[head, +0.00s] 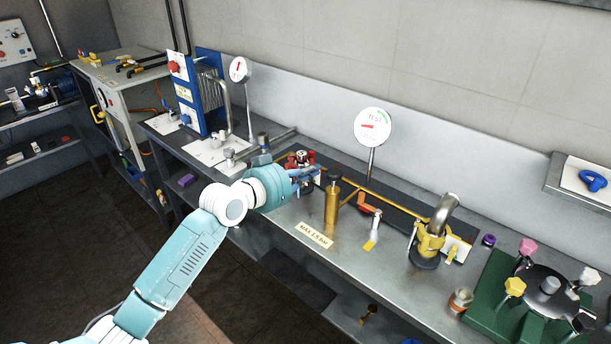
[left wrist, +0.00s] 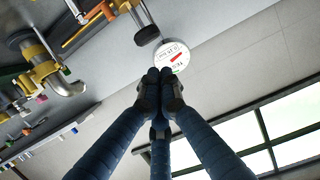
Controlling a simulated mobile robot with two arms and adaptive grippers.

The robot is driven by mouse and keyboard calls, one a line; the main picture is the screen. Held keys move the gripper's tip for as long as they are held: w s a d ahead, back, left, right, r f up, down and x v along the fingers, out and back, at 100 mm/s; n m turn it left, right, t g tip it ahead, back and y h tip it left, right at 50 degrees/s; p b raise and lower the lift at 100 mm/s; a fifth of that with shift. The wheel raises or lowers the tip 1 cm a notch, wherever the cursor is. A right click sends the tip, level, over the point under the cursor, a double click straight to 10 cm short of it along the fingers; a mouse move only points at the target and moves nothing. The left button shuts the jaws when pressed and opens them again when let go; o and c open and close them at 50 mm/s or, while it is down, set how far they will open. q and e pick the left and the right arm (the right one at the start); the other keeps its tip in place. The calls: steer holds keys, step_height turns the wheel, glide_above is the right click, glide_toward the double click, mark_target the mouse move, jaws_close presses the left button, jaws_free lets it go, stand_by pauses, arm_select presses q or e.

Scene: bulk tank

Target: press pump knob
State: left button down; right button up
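A brass pump cylinder (head: 332,208) stands upright on the steel bench, with a dark round knob (head: 334,176) on top. The knob also shows in the left wrist view (left wrist: 147,35), up and left of my fingertips. My left gripper (head: 317,172) is just left of the knob in the head view, in front of a red fitting (head: 298,160) that it partly hides. In the left wrist view my left gripper's fingers (left wrist: 162,84) meet at their tips with nothing between them. Whether they touch the knob cannot be told. My right gripper is not in view.
A round dial gauge (head: 373,126) stands on a post behind the pump. Right of the pump are an orange lever (head: 369,205) and a yellow clamp with a bent pipe (head: 433,238). A label plate (head: 314,235) lies in front. A green base with knobs (head: 495,284) is far right.

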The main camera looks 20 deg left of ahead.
arm_select(q)
steer(key=shift+v, duration=1.05)
stand_by(0.5)
step_height(320, 180, up, 3)
steer(key=b, duration=0.8)
steer(key=shift+w+a+r+b, duration=0.15)
steer(key=shift+b, duration=0.2)
